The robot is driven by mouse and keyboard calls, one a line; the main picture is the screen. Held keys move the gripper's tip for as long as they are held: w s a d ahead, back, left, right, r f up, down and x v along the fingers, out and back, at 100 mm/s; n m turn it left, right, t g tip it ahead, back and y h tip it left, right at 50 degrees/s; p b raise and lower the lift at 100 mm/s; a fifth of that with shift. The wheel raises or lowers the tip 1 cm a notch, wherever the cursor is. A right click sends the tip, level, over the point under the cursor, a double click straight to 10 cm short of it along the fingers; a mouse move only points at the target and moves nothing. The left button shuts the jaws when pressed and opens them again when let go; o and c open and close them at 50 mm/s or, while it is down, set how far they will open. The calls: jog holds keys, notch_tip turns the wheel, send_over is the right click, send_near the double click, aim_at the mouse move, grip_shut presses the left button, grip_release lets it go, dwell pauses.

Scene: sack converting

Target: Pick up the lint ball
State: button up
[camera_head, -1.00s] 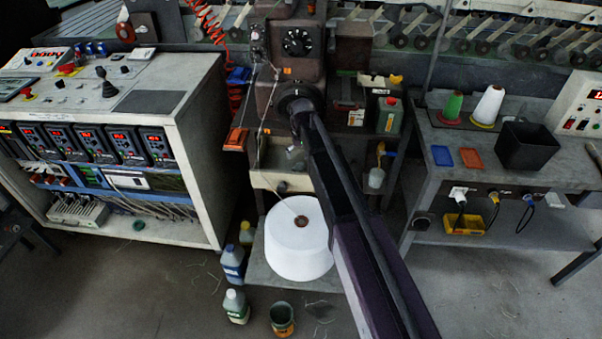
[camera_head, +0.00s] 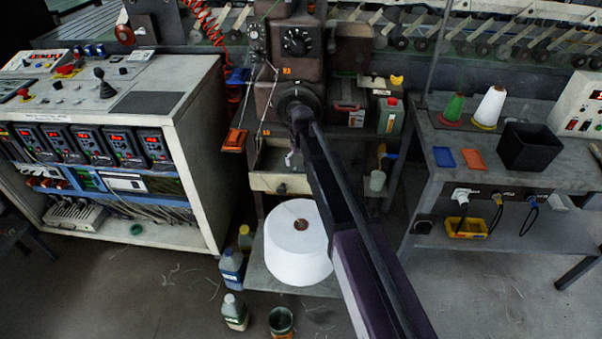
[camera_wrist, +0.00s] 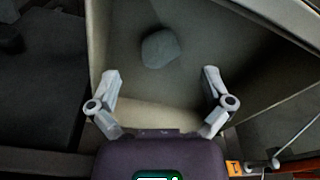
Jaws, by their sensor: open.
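The lint ball (camera_wrist: 160,48) is a grey, rounded lump in the wrist view. It lies on the floor of an open, beige-walled tray (camera_wrist: 103,38), which shows in the head view as a box (camera_head: 268,183) under the machine. My gripper (camera_wrist: 161,80) is open and empty, its two fingers spread wide over the tray. The ball lies beyond the fingertips in the picture, centred between them and not held. In the head view my gripper (camera_head: 292,159) is small at the tray, and my arm covers the tray's right part. I cannot make out the ball there.
The brown machine body (camera_head: 298,68) stands above the tray. A big white yarn roll (camera_head: 298,262) sits below it. An orange-tipped rod (camera_wrist: 255,167) is at the wrist view's lower right. Bottles (camera_head: 234,312) stand left of the roll, and a jug (camera_head: 390,115) is at right.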

aim_at(299, 168)
jog(key=shift+w+a+f+b, duration=0.15)
jog(key=shift+f+b, duration=1.45)
jog(key=shift+f, duration=0.3)
jog(key=c, duration=0.7)
